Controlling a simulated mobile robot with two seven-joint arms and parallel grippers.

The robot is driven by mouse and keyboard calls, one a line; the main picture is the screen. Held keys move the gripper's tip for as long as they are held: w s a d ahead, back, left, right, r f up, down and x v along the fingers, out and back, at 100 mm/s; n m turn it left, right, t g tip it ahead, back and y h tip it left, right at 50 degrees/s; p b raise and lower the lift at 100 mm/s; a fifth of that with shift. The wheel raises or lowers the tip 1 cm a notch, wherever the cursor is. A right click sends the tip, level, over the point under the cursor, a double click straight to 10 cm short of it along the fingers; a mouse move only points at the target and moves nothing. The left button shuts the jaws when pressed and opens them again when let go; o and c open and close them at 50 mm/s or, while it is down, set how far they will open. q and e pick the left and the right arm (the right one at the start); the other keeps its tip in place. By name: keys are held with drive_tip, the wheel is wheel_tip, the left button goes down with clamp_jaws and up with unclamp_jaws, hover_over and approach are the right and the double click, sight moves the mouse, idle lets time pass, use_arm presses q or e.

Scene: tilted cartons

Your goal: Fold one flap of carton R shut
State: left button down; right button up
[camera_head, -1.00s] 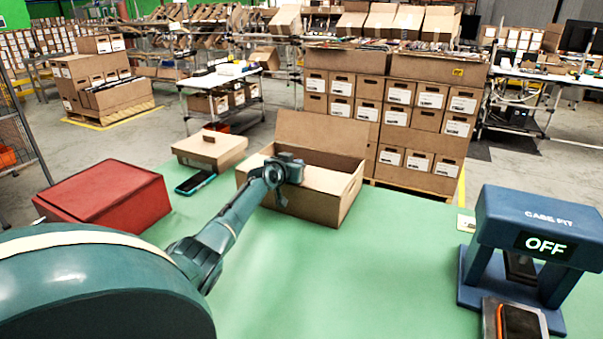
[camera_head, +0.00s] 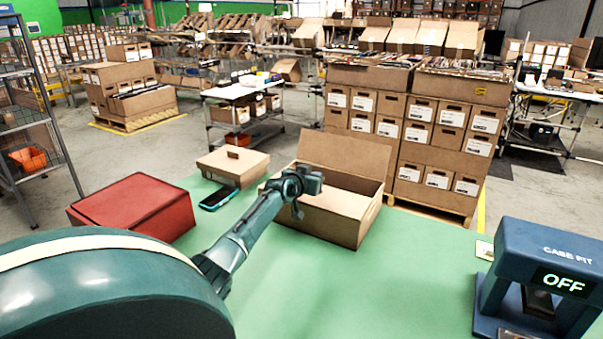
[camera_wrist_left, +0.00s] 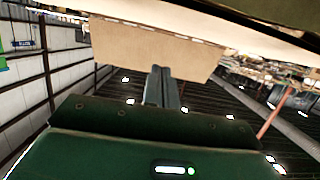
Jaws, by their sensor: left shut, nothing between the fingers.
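An open brown carton (camera_head: 333,228) stands on the green table near the middle; I see no label telling whether it is carton R. Its back flap (camera_head: 345,158) stands up and leans backward. A lighter panel covers part of its opening; I cannot tell if that is a flap. My left gripper (camera_head: 307,192) is at the carton's left side, over its opening, shut and empty. In the left wrist view the shut fingers (camera_wrist_left: 162,85) show against a cardboard panel (camera_wrist_left: 150,48); contact cannot be told. My right gripper is not in view.
A red box (camera_head: 133,208), a low brown carton (camera_head: 233,166) and a teal-edged device (camera_head: 217,199) lie left of the open carton. A blue stand reading OFF (camera_head: 545,270) is at the right. The green table (camera_head: 400,285) is clear in front.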

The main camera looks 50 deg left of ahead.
use_arm(q)
drive_tip(key=v, duration=0.7)
drive_tip(key=shift+s+r, duration=0.15)
drive_tip(key=shift+s, duration=0.2)
drive_tip(key=shift+d, duration=0.1)
